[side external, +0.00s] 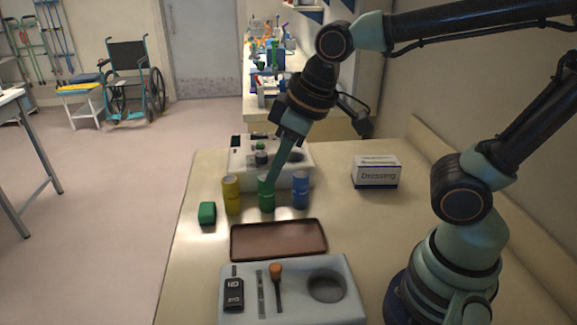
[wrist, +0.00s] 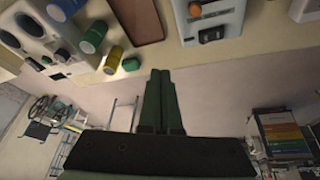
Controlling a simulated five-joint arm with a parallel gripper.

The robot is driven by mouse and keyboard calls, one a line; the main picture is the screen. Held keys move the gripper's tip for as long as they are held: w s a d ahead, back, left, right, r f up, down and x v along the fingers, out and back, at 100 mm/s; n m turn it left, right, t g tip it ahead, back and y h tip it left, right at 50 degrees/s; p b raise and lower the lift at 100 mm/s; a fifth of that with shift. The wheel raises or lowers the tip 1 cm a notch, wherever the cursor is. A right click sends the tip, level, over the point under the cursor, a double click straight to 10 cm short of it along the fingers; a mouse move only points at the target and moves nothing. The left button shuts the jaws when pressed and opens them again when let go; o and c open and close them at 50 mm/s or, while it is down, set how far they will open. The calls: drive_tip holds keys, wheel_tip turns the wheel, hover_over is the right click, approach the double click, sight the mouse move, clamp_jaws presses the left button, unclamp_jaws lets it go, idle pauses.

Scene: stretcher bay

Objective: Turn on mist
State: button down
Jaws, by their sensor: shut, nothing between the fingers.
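A pale console (side external: 345,308) stands at the front of the table. It carries a black rocker-like switch (side external: 233,294) with small white lettering that I cannot read for sure, a slot, an orange-topped lever (side external: 276,284) and a round dark recess. In the wrist view the console (wrist: 221,20) is at the upper right, with its switch (wrist: 211,34) and orange knob (wrist: 195,8). A second pale console (side external: 240,157) stands behind, partly hidden. My gripper (side external: 270,185) is shut and empty, pointing down, overlapping the green cylinder; contact is unclear. Its fingers (wrist: 162,75) show together in the wrist view.
Yellow (side external: 231,196), green (side external: 265,200) and blue (side external: 300,194) cylinders stand in a row before the rear console. A green block (side external: 207,213) lies left of them. A brown tray (side external: 278,240) lies between the consoles. A Dressing box (side external: 376,172) sits at the right.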

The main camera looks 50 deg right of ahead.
drive_tip(key=s+a+f+n+g, duration=0.1)
drive_tip(key=a+n, duration=0.3)
drive_tip(key=a, duration=0.5)
drive_tip(key=shift+s+a+f+n+g+y, duration=0.2)
drive_tip(key=shift+s+f+n+g+y, duration=0.1)
drive_tip(key=shift+s+f, duration=0.25)
drive_tip(key=shift+f, duration=0.1)
approach(233, 280)
drive_tip(key=x, duration=0.5)
drive_tip(key=shift+w+a+f, duration=0.1)
drive_tip(key=shift+a+f, duration=0.1)
drive_tip(key=shift+a, duration=0.1)
drive_tip(key=shift+w+f, duration=0.1)
drive_tip(key=shift+f, duration=0.45)
drive_tip(key=shift+w+d+f, duration=0.15)
drive_tip(key=shift+f, duration=0.2)
drive_tip(key=shift+r, duration=0.1)
